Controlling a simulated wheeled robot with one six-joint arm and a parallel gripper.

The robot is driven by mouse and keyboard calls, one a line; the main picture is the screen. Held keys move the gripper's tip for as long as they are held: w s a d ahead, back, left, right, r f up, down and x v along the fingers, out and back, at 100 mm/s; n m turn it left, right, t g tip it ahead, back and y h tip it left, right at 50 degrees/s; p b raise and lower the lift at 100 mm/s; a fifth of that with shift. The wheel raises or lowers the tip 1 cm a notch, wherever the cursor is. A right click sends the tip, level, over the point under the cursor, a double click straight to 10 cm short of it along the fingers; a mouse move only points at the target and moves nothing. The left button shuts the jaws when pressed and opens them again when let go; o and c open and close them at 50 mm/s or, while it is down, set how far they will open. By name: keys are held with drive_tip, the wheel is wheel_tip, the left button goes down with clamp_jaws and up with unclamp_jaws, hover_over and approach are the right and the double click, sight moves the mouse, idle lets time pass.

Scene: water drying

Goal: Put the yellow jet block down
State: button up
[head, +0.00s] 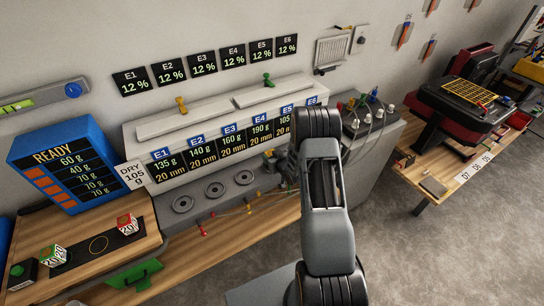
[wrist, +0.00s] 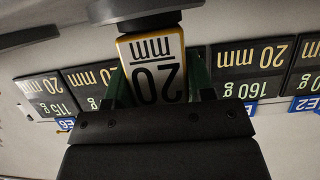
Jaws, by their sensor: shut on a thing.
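The yellow jet block (wrist: 156,66), with a white face marked "20 mm", is upside down in the wrist view. My gripper (wrist: 158,75) is shut on it, with a green finger on each side. A dark round piece (wrist: 132,12) meets the block's edge in the picture; I cannot tell whether they touch. In the head view my arm stands before the right part of the grey bench unit, hiding gripper and block.
The unit has round black seats (head: 215,190) and number panels E1 to E6 (head: 231,143). Small coloured handles (head: 248,205) stick out at its front. A blue READY display (head: 66,165) and two numbered cubes (head: 127,223) are at left. A side bench (head: 440,187) stands at right; grey floor lies between.

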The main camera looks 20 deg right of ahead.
drive_tip(key=shift+f+b, duration=0.2)
drive_tip(key=shift+b, duration=0.1)
drive_tip(key=o, duration=1)
drive_tip(key=shift+r, duration=0.1)
